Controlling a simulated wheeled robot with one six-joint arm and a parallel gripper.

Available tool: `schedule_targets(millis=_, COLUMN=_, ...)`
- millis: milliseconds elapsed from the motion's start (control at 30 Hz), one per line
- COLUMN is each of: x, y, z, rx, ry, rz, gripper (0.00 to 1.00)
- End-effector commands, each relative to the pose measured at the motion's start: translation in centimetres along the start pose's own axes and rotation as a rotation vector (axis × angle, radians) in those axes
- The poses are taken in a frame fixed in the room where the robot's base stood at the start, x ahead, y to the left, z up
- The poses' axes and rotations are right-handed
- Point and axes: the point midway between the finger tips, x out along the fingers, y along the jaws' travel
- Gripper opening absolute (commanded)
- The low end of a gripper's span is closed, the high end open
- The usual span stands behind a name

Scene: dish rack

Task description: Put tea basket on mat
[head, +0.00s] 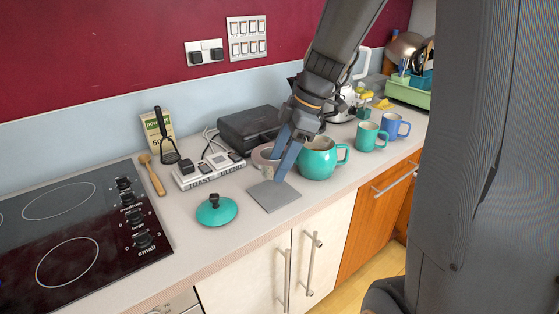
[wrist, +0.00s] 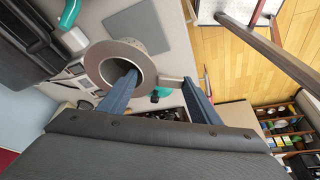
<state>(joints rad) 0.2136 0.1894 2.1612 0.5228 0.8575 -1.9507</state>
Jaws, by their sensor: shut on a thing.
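The tea basket (head: 263,155) is a grey-brown open ring, just left of the teal teapot (head: 320,160) in the head view. In the wrist view the basket (wrist: 93,67) shows its round opening, with one blue finger reaching into it. My gripper (wrist: 160,79) is shut on the basket's wall and side tab, the other finger being outside. In the head view my gripper (head: 281,166) partly covers the basket. The mat (head: 273,197) is a flat grey square in front of the basket, and is bare; it also shows in the wrist view (wrist: 137,27).
A teal lid (head: 217,212) with a black knob lies left of the mat. A teal mug (head: 369,137) and a blue mug (head: 394,126) stand right of the teapot. A toast-and-blend sign (head: 210,173) and a black box (head: 248,128) are behind. The hob (head: 80,225) is at left.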

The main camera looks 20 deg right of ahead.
Motion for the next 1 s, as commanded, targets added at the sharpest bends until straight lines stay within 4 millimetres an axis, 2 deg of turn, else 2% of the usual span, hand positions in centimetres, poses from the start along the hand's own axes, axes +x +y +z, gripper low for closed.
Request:
schedule_targets(millis=500, x=4.3, y=0.0, z=1.6, rx=0.000, ry=0.000, rz=-0.002, gripper=0.34)
schedule_targets(millis=1000, x=4.7, y=-0.1, z=1.8, rx=-0.001, ry=0.000, rz=-0.001, gripper=0.34)
